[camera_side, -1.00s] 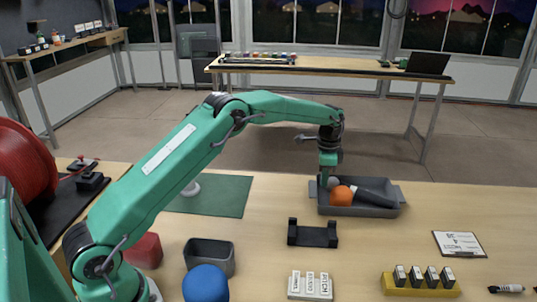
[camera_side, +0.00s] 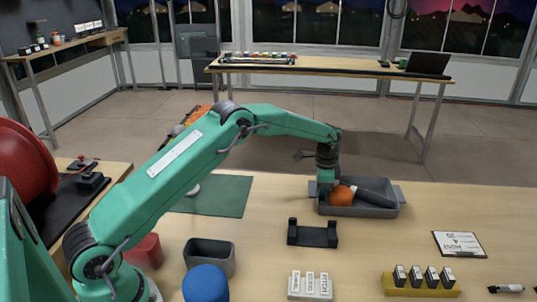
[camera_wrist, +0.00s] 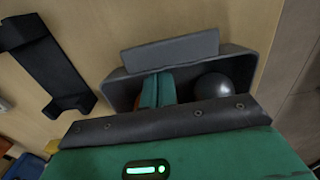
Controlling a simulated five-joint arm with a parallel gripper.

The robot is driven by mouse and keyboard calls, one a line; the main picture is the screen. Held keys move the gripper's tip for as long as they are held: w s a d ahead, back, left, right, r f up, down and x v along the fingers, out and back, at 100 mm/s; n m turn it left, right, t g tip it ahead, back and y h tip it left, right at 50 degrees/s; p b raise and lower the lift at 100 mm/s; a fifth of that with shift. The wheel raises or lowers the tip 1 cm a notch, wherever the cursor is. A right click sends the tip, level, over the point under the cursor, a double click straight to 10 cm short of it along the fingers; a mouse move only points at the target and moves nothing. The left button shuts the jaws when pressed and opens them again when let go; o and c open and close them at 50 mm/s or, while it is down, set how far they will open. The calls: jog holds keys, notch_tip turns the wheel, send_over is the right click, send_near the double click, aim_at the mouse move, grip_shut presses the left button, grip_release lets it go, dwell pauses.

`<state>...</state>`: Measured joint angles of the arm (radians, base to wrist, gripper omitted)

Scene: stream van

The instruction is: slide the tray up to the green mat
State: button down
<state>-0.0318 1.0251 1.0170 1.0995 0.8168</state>
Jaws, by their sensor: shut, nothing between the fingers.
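The grey tray (camera_side: 370,211) stands on the table right of the green mat (camera_side: 232,195), with bare table between them. The tray holds an orange ball (camera_side: 342,196) and a dark cylindrical object (camera_side: 376,198); a grey ball (camera_wrist: 211,87) shows in it in the wrist view. My gripper (camera_side: 323,192) points down at the tray's left end, shut and empty. In the wrist view its green fingers (camera_wrist: 157,90) reach inside the tray, beside the grey ball. Whether they touch the tray wall or floor I cannot tell. My arm hides part of the mat.
A black cradle (camera_side: 313,234) stands in front of the tray's left end. A grey bin (camera_side: 210,257), a blue round object (camera_side: 205,283) and a red block (camera_side: 144,250) stand at the front left. A clipboard (camera_side: 459,244) lies right. The table between tray and mat looks clear.

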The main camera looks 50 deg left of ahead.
jog(key=s+a, duration=1.2)
jog(key=s, duration=0.1)
jog(key=shift+a, duration=0.4)
jog(key=shift+w, duration=0.1)
jog(key=shift+r, duration=0.2)
notch_tip(320, 180, up, 10)
jog(key=shift+f, duration=0.15)
dwell(0.3)
